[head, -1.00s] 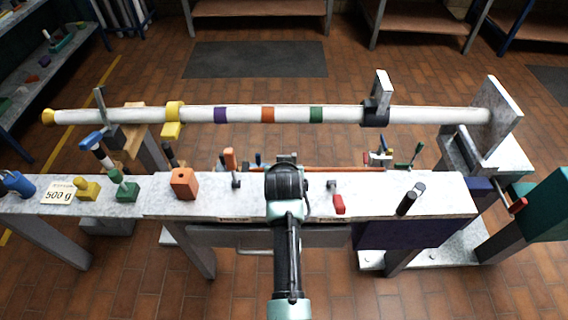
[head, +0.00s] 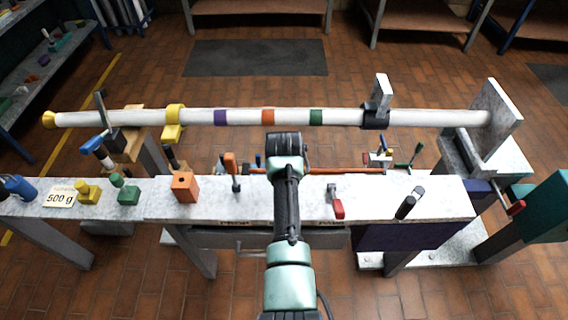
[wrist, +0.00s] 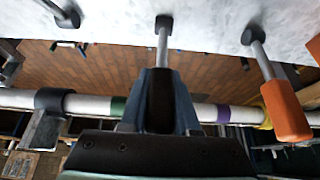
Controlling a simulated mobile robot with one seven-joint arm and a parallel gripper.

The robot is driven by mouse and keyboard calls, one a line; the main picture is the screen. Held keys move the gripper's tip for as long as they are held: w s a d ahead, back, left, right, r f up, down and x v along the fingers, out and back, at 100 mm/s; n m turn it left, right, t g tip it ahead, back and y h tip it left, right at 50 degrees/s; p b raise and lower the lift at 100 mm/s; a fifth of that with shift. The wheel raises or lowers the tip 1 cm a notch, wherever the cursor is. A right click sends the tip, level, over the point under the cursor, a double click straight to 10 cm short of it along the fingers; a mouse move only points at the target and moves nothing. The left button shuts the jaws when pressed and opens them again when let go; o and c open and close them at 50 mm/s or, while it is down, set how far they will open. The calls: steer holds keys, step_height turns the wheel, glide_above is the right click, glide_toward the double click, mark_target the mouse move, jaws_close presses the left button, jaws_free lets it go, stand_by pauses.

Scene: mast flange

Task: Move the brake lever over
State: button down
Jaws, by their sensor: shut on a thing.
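Three levers stand in a row on the pale bench top. In the wrist view my gripper (wrist: 163,115) is shut around the dark end of the middle lever, whose metal rod (wrist: 163,45) rises from a dark round pivot. In the head view my gripper (head: 285,145) hides this lever. The orange-handled lever (head: 231,165) stands to its left; it also shows at the right of the wrist view (wrist: 285,110). The red-handled lever (head: 337,207) stands to its right, with its handle toward me. I cannot read which lever is labelled as the brake.
A long white tube (head: 345,117) with coloured bands runs behind the bench (head: 275,208).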

steer(key=c, duration=0.6)
jaws_free()
steer(key=shift+c, duration=0.2)
steer(key=shift+r, duration=0.1)
steer(key=p+v, duration=0.3)
steer(key=v, duration=1)
